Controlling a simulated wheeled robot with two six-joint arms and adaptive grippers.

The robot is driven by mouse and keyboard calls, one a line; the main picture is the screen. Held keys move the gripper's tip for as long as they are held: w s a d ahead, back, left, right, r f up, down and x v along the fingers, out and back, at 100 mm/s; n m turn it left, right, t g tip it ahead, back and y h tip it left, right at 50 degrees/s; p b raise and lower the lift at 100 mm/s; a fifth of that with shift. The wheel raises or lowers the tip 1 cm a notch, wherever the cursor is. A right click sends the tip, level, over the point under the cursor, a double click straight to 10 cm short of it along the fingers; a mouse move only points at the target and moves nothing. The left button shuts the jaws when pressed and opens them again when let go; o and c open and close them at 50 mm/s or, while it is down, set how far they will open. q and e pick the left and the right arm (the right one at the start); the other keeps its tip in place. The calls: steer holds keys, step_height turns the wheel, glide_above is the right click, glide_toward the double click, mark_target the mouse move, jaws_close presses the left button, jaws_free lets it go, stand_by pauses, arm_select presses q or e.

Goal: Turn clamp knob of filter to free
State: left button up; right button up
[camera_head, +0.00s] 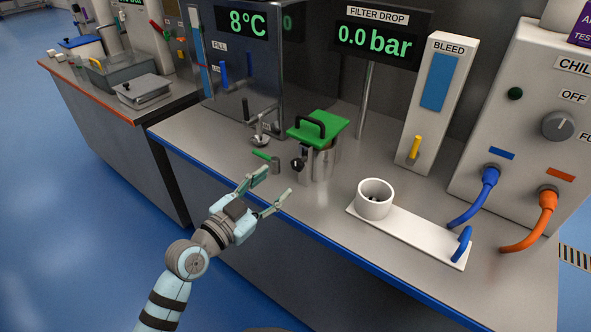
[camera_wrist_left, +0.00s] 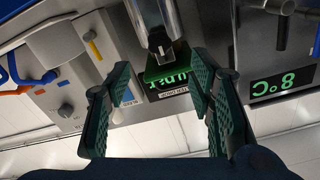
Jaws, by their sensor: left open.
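The filter (camera_head: 322,165) is a metal canister with a green lid (camera_head: 325,128) and a black handle on top, standing near the middle of the counter. A dark round clamp knob (camera_head: 297,164) shows on its front left side. My left gripper (camera_head: 271,189) is open and empty at the counter's front edge, short of the filter and apart from it. In the left wrist view the canister (camera_wrist_left: 152,14) and the green lid (camera_wrist_left: 165,76) appear upside down, between and beyond the two open fingers (camera_wrist_left: 160,82). My right gripper is not in view.
A small green-handled valve (camera_head: 267,157) sits left of the filter, close to my gripper. A white cup (camera_head: 376,206) on a white plate (camera_head: 420,234) stands to the right. The display (camera_head: 374,38) reads 0.0 bar. A bleed column (camera_head: 436,100) and blue and orange hoses are farther right.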

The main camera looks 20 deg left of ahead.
mark_target(296, 166)
arm_select(q)
steer(key=b+x, duration=0.1)
steer(key=x, duration=0.8)
